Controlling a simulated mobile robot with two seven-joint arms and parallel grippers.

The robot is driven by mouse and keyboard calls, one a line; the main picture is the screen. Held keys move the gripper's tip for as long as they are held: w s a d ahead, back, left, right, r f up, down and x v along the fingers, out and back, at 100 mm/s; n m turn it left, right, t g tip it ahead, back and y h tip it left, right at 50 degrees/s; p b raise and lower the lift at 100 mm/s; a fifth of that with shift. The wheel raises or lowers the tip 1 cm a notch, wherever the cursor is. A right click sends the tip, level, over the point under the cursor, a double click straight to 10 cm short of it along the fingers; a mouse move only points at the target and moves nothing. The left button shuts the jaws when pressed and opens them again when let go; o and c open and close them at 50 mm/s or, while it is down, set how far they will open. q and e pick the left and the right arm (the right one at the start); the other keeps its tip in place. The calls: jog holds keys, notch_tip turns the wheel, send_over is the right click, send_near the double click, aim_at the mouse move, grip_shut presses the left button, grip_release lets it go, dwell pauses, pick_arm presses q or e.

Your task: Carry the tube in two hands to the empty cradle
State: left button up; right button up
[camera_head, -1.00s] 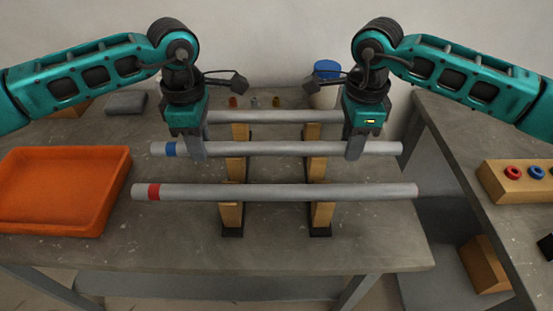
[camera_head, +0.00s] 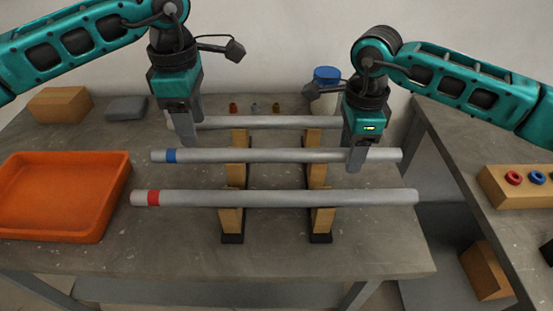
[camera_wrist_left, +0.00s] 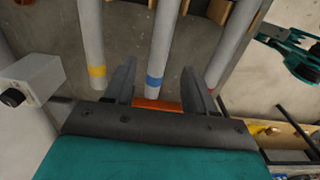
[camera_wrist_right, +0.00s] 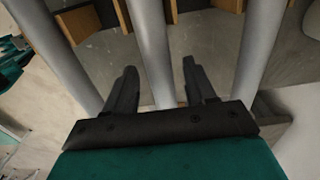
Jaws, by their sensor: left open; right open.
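Three grey tubes lie across two wooden stands (camera_head: 234,222). The front tube (camera_head: 285,198) has a red band. The middle tube (camera_head: 270,156) has a blue band. The back tube (camera_head: 270,122) shows a yellow band in the left wrist view (camera_wrist_left: 97,72). My left gripper (camera_head: 190,136) is open and empty, raised near the left end of the middle tube. Its fingers line up on either side of the blue-banded tube in the left wrist view. My right gripper (camera_head: 355,163) is open, its fingers either side of the middle tube's right part. I cannot make out an empty cradle.
An orange tray (camera_head: 115,205) stands at the left of the table. A wooden block (camera_head: 58,105), a grey block (camera_head: 126,107) and a blue-lidded container (camera_head: 327,76) are at the back. A side table at right holds a wooden block with coloured rings (camera_head: 515,195).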

jog(key=shift+r, duration=0.2)
pick_arm(q)
notch_tip(320, 180, up, 5)
jog(key=shift+r, duration=0.1)
pick_arm(e)
notch_tip(320, 180, up, 12)
jog(key=shift+f, duration=0.2)
dwell(0.3)
